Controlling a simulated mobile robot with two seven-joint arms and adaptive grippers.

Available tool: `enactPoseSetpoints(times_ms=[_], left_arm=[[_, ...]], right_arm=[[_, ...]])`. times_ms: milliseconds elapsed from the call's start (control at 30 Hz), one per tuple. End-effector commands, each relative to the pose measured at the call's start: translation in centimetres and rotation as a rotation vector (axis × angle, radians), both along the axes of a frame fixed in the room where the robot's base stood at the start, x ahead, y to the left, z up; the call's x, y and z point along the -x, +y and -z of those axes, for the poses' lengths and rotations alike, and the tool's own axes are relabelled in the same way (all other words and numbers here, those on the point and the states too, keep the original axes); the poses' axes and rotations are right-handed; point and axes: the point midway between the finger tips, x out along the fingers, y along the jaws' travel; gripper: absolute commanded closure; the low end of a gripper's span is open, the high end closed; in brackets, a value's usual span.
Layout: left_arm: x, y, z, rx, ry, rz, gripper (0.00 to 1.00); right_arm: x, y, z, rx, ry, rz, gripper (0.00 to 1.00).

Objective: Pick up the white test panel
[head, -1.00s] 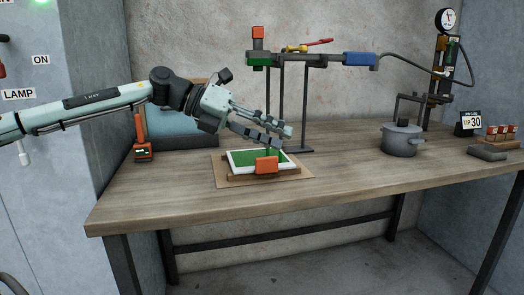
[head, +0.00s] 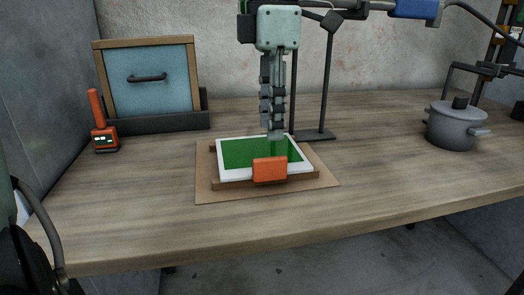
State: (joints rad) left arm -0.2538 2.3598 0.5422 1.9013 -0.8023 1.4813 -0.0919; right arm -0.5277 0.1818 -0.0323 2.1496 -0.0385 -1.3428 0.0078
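The white test panel (head: 225,173) lies in the middle of the table, a white-rimmed plate with a green face. It rests on a wooden base (head: 220,184) on a brown mat (head: 215,196). An orange block (head: 270,169) stands at its front edge, with a green upright piece behind it. My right gripper is not in view.
A blue wood-framed board (head: 150,78) with a handle stands in a dark holder at the back left, beside an orange handheld device (head: 104,135). A black stand (head: 316,135) is behind the panel. A grey pot (head: 455,127) is at right. The table front is clear.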

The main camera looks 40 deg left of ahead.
Motion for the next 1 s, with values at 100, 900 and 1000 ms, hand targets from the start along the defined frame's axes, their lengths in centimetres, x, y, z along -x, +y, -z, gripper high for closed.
enactPoseSetpoints(times_ms=[100,900,1000], left_arm=[[0.0,0.0,1.5,0.003,0.003,0.0,0.66],[-0.1,0.2,6.5,0.005,-0.003,-0.003,0.85],[-0.1,0.2,6.5,0.005,-0.003,-0.003,0.98]], right_arm=[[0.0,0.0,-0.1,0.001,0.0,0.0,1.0],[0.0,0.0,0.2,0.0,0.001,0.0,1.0],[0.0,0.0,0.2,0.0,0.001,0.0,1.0]])
